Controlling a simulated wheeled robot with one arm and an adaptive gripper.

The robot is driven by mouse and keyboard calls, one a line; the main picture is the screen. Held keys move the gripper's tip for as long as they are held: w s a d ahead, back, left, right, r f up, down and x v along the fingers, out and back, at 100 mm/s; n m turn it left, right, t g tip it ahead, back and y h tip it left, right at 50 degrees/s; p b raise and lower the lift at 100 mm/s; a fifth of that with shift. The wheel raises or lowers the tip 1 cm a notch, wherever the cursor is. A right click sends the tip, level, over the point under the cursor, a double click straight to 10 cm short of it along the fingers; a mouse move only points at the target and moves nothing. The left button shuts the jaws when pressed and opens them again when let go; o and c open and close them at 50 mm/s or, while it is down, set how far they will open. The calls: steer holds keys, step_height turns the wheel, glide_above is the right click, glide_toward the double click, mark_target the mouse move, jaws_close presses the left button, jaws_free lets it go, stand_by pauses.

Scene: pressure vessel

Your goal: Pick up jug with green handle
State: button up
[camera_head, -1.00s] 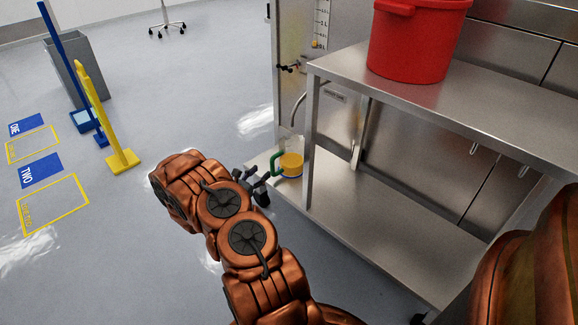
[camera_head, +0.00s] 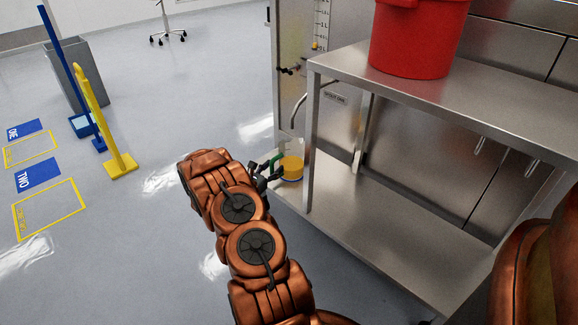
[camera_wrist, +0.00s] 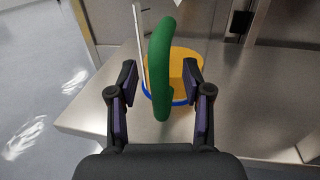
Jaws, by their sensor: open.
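The jug (camera_head: 291,170) has a green handle, orange contents and a blue base band. It stands on the low steel shelf, near its left end, in the head view. In the wrist view the jug (camera_wrist: 186,72) is straight ahead, with its green handle (camera_wrist: 160,65) upright and facing me. My gripper (camera_head: 268,174) is open at the handle side of the jug. In the wrist view my gripper (camera_wrist: 160,88) has one finger on each side of the handle, with gaps showing; no contact is visible. The jug's far side is hidden.
The steel table's upper shelf (camera_head: 420,88) overhangs the lower shelf (camera_head: 365,235), and its front leg (camera_head: 310,150) stands right of the jug. A red bucket (camera_head: 418,35) sits on top. A bent pipe (camera_head: 300,108) is behind the jug.

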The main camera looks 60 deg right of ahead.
jaws_close()
stand_by(0.6)
